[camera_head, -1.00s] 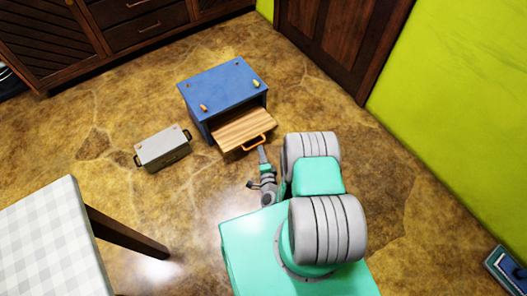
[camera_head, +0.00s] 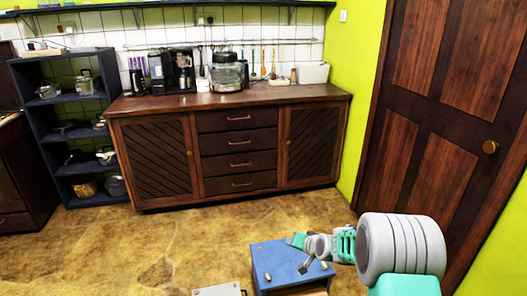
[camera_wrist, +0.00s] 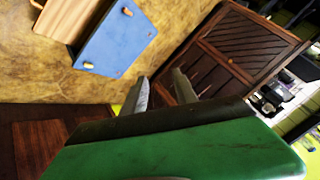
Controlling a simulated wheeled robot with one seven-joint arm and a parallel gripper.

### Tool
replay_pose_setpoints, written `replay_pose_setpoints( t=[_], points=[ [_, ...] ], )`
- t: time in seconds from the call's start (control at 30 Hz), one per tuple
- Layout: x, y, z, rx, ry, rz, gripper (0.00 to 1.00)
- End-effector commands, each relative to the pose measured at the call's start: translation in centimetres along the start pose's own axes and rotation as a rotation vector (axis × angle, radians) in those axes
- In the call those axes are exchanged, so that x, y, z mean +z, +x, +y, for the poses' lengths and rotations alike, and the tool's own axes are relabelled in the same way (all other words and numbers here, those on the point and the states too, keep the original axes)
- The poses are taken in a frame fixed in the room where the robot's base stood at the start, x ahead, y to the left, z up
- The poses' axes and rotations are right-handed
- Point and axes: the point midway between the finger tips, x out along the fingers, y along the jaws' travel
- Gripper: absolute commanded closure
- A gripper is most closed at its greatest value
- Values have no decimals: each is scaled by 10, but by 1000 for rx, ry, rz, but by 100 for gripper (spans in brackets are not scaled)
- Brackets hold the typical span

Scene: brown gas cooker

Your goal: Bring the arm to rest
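My gripper (camera_wrist: 160,88) shows two grey fingers standing apart, with nothing seen between them. In the head view my arm extends from the right over the blue box (camera_head: 272,262), and the gripper is small and partly unclear there. The blue box also shows in the wrist view (camera_wrist: 113,42), apart from the fingers. Its light wooden board (camera_wrist: 62,14) sticks out of its open side.
A grey box (camera_head: 219,290) lies left of the blue box, cut off by the frame edge. A brown cabinet (camera_head: 240,158) stands at the back, with a dark shelf (camera_head: 66,147) left and a wooden door (camera_head: 440,110) right. Floor between is clear.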

Motion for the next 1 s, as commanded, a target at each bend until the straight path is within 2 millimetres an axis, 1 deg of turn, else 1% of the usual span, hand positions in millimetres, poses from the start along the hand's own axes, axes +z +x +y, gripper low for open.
replay_pose_setpoints(
  t=[0.03, 0.07, 0.1, 0.17, 0.2, 0.23, 0.27, 0.3, 0.37, 0.4, 0.5, 0.57, 0.63, 0.7, 1.0],
  points=[
    [-17, -47, -24, 30, -59, -29, 66],
    [-19, -70, -33, 54, -93, -55, 66],
    [-19, -103, -42, 87, -134, -89, 66],
    [-17, -153, -54, 136, -191, -140, 66],
    [-12, -186, -59, 169, -224, -174, 66],
    [-8, -211, -62, 193, -247, -199, 66],
    [-2, -237, -65, 216, -267, -224, 66],
    [7, -270, -68, 246, -292, -259, 66],
    [23, -315, -68, 288, -320, -306, 66],
    [35, -340, -67, 311, -333, -337, 66],
    [61, -386, -61, 351, -351, -398, 66],
    [72, -401, -58, 366, -354, -423, 66],
    [79, -409, -55, 373, -357, -438, 66],
    [82, -410, -54, 375, -357, -444, 66],
    [82, -409, -54, 374, -356, -443, 66]
  ],
)
